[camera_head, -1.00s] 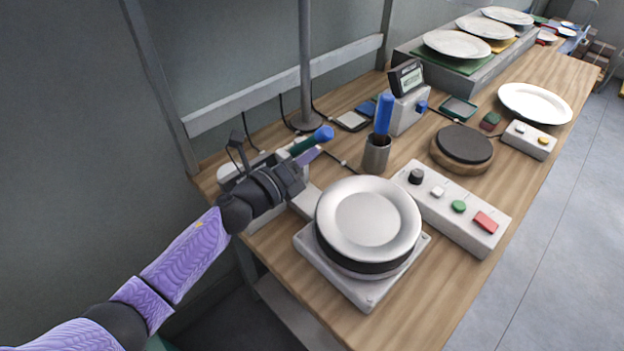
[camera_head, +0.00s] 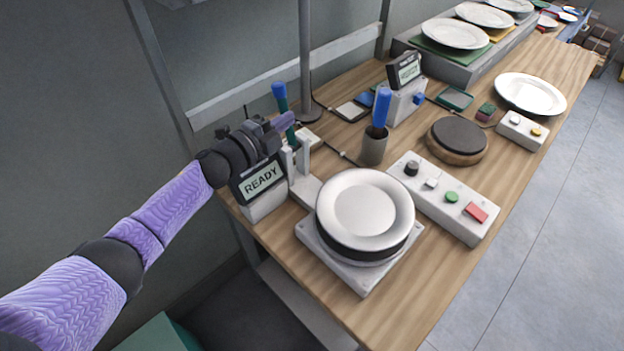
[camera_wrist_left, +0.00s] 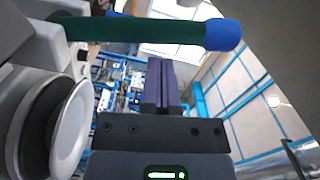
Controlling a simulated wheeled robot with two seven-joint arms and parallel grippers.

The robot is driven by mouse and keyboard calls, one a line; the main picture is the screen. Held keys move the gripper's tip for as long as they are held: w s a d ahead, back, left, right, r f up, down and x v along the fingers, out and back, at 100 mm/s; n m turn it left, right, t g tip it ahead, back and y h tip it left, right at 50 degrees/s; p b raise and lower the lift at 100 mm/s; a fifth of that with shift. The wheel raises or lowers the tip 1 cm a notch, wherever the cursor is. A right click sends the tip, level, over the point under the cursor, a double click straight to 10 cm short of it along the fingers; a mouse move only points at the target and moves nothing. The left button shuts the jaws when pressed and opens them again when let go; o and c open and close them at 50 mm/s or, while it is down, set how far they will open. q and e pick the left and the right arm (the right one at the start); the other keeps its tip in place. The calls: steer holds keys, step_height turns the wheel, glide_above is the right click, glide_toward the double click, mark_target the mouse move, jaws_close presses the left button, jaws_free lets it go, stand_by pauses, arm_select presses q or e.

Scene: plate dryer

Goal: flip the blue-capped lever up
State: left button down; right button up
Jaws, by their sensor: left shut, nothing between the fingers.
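The lever has a dark green shaft with a blue cap (camera_head: 278,90) and stands nearly upright at the back left of the dryer. It also shows in the left wrist view, where its blue cap (camera_wrist_left: 222,35) ends the green shaft (camera_wrist_left: 140,30). My left gripper (camera_head: 287,121) is shut and empty, its purple fingers beside the shaft below the cap. Whether they touch it I cannot tell. A box with a READY display (camera_head: 262,178) is just below my gripper. My right gripper is not in view.
A white plate (camera_head: 365,207) sits on the dryer's round dark head in front. A cup (camera_head: 373,148) holding a blue-handled tool (camera_head: 382,107) stands to the right. A button box (camera_head: 443,198) lies farther right. A grey post (camera_head: 306,60) rises behind.

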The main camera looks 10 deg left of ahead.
arm_select(q)
steer(key=shift+w+a, duration=0.25)
steer(key=shift+a, duration=0.15)
steer(key=shift+a, duration=0.1)
stand_by(0.5)
